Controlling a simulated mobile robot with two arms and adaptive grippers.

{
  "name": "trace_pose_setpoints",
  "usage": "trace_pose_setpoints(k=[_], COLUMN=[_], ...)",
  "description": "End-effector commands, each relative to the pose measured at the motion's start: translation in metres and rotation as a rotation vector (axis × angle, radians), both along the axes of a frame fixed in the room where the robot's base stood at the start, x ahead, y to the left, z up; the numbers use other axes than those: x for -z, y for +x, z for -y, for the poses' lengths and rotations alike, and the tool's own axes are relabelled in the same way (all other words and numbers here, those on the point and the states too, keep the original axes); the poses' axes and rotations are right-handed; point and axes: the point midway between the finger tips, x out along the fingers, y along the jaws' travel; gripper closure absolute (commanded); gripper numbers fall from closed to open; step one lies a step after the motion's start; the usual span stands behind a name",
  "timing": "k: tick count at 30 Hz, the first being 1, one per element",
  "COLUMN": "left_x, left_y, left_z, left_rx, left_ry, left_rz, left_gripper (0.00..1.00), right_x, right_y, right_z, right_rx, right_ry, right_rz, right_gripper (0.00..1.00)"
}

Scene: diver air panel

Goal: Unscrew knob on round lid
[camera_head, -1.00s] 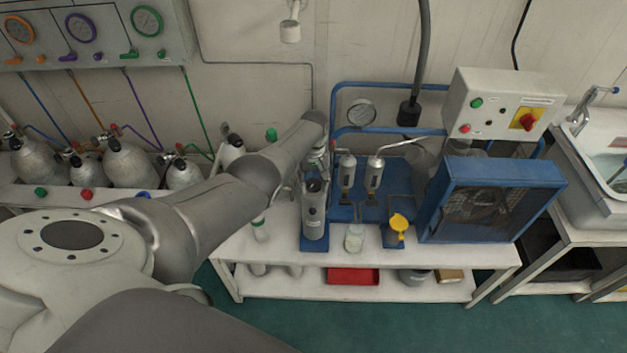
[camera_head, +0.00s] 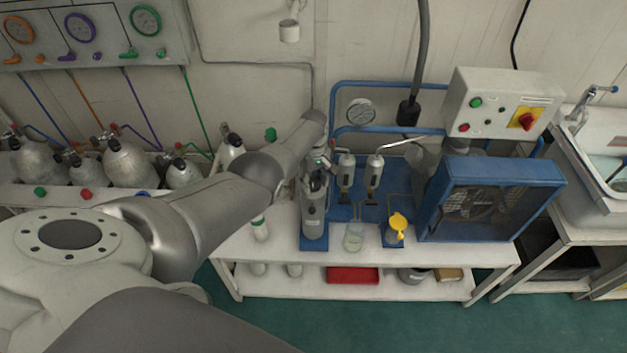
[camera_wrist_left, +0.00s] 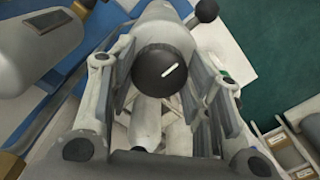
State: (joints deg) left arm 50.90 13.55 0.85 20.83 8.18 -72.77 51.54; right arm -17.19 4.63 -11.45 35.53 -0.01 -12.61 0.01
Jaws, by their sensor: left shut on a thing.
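A grey upright cylinder (camera_head: 314,222) stands on a blue base near the middle of the white bench. Its top is largely hidden by my left gripper (camera_head: 316,178) in the head view. In the left wrist view a round black knob (camera_wrist_left: 163,75) with a white line mark sits between the fingers of my left gripper (camera_wrist_left: 165,85), with a grey rounded body (camera_wrist_left: 160,15) beyond it. The fingers lie on both sides of the knob and are shut on it. The lid under the knob is not clearly seen. My right gripper is not in view.
Two small grey cylinders (camera_head: 375,172) stand close to the right of the big one. A blue fan housing (camera_head: 490,200) blocks the right. Several gas bottles (camera_head: 128,163) stand at left.

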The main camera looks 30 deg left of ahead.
Motion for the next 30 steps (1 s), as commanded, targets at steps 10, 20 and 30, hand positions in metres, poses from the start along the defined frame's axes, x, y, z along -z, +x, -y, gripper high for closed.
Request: trace_pose_setpoints(k=[10,20,30], left_x=[-0.001,-0.001,-0.018], left_y=[0.002,0.001,0.001], left_z=[0.000,0.000,0.000], left_rx=[0.001,0.001,0.001], left_ry=[0.001,0.000,0.001], left_rz=[0.004,0.001,0.004], left_gripper=[0.34,0.33,0.33], right_x=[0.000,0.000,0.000], right_y=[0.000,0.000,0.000], right_z=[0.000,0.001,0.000], right_rx=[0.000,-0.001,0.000], right_ry=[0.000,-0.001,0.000], right_rz=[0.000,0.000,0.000], right_gripper=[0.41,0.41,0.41])
